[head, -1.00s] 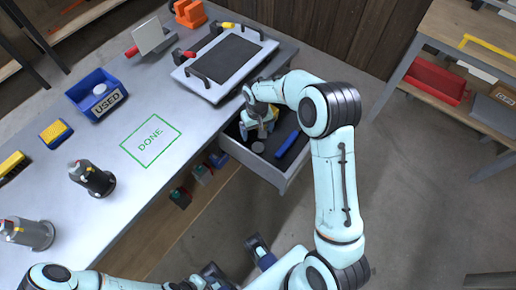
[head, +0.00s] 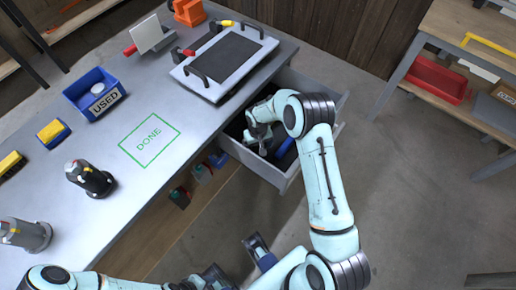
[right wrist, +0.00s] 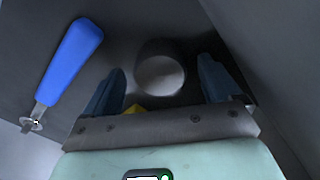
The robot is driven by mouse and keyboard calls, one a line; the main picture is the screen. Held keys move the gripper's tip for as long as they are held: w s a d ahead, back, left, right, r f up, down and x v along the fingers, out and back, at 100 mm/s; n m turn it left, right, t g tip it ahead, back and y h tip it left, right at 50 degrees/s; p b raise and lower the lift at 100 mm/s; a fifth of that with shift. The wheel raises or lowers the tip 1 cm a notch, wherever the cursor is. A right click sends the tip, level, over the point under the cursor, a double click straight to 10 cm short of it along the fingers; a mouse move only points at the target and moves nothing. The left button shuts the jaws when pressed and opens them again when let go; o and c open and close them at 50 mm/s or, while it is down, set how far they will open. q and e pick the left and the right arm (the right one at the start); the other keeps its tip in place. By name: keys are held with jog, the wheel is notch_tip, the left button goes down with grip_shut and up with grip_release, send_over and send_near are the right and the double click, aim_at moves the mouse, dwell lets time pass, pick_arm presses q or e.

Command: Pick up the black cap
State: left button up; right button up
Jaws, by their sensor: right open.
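A round cap (right wrist: 160,74), dark-sided with a greyer round face, lies on the floor of the open drawer (head: 280,180). In the right wrist view it sits between and a little beyond the fingertips of my right gripper (right wrist: 162,84), apart from both fingers. My right gripper also shows in the head view (head: 262,142), reaching down into the drawer. It is open and empty. In the head view the cap is hidden or too small to make out. My left gripper (head: 259,252) seems to be low in the head view, away from the drawer; its jaws are unclear.
A blue-handled tool (right wrist: 72,60) lies in the drawer beside the cap. A small yellow thing (right wrist: 135,108) shows by the left finger. On the bench are a tray with handles (head: 222,65), a blue USED bin (head: 82,88) and a clear DONE square (head: 150,145).

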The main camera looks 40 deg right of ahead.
jog(key=c, duration=1.1)
jog(key=shift+c, duration=0.2)
jog(key=shift+r, duration=0.15)
